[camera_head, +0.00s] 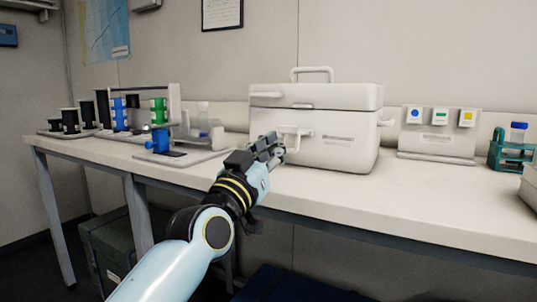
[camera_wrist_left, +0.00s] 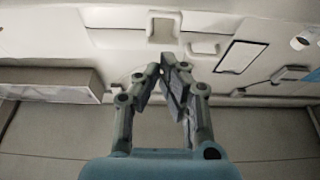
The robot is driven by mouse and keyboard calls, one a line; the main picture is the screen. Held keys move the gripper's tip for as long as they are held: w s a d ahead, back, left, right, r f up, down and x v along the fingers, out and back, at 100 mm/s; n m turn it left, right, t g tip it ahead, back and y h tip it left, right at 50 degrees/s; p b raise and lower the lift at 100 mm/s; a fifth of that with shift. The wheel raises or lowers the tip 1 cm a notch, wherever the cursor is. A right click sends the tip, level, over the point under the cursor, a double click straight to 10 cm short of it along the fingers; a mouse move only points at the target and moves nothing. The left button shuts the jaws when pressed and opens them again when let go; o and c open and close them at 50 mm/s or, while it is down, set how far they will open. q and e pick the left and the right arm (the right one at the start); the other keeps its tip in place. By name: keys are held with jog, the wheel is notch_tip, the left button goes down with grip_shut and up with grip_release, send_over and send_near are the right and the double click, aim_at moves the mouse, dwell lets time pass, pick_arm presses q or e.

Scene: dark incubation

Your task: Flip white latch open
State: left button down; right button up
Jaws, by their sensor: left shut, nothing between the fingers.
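A white lidded case (camera_head: 335,152) stands on the bench with a handle on top of its lid. A white latch (camera_head: 298,132) sticks out from the front left of the case, just below the lid seam. My left gripper (camera_head: 272,146) is in front of the case's left end, just left of and slightly below the latch. Its fingers are shut with nothing between them; they also show in the left wrist view (camera_wrist_left: 167,65), with the tips together. I cannot tell whether the fingers touch the latch or the case. My right gripper is not in view.
Left on the bench (camera_head: 440,217) stands a rack with a blue and a green item (camera_head: 158,111), and black spools (camera_head: 70,120). Right of the case are a panel with three coloured tags (camera_head: 440,140) and a teal tube rack (camera_head: 511,152). Bench is clear before the case.

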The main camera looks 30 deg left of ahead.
pick_arm(q)
jog(key=shift+v, duration=1.7)
